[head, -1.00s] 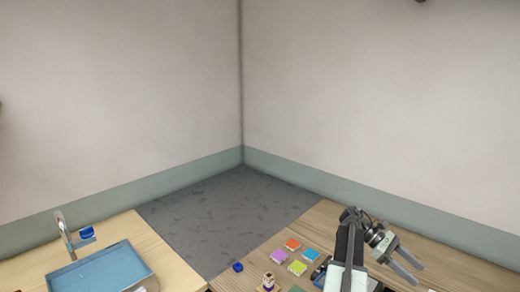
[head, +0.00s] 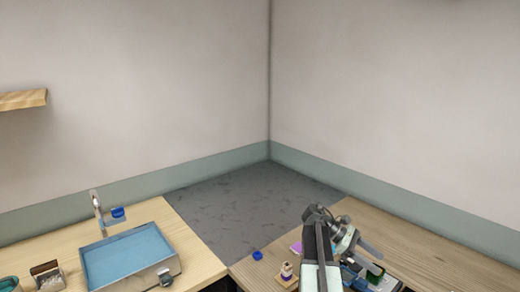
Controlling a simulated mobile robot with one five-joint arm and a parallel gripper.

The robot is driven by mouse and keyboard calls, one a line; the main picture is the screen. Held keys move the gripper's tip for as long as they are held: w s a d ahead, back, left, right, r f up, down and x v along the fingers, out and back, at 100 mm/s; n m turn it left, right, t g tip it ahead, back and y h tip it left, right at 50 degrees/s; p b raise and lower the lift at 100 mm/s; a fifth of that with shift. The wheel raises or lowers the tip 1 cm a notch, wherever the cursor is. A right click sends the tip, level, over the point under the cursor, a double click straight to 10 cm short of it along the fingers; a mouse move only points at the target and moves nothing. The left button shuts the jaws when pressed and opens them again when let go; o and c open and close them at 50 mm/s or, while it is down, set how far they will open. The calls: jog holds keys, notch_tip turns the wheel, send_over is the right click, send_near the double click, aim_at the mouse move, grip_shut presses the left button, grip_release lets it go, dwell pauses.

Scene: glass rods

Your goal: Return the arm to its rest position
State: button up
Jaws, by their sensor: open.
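My arm is dark with pale panels and rises from the bottom edge, right of centre, in the head view. It bends over at the top, and my gripper (head: 366,254) hangs to its right, pointing down and right above the right-hand wooden table (head: 440,265). The jaws are open and I see nothing held between them. One grey finger shows clearly; the other is hard to separate from the things behind it.
The left table bears a blue tray (head: 128,258). A wooden shelf (head: 22,100) sticks out at left.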

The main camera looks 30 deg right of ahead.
jog(key=w+a+f+n+t+b, duration=0.1)
jog(key=w+a+f, duration=0.3)
jog(key=a, duration=0.5)
jog(key=w+a+f+n+t+b, duration=0.1)
jog(key=w+a+f+t, duration=0.2)
jog(key=w+a, duration=0.5)
jog(key=w+a+f+n+t+b, duration=0.1)
jog(key=w+a+f+t, duration=0.2)
jog(key=a, duration=0.7)
jog(key=shift+w+a+f+n+h+b, duration=0.15)
jog(key=shift+w+f, duration=0.25)
jog(key=shift+w, duration=0.3)
jog(key=shift+w+a+f+n+h+b, duration=0.1)
jog(key=shift+w+f, duration=0.3)
jog(key=shift+w, duration=0.25)
jog(key=shift+w+a+f+n+h+b, duration=0.15)
jog(key=shift+w+f, duration=0.25)
jog(key=shift+w, duration=0.3)
jog(key=w+a+f+m+t+y, duration=0.1)
jog(key=a+f+m+t+y, duration=0.1)
jog(key=a, duration=1)
jog(key=w+a+f+m+t+y+b, duration=0.1)
jog(key=a+f+m+y, duration=0.3)
jog(key=a, duration=0.9)
jog(key=w+f+m+t, duration=0.1)
jog(key=m, duration=0.2)
jog(key=shift+w+t+y, duration=0.2)
jog(key=shift+t+y, duration=0.1)
jog(key=shift+y, duration=0.1)
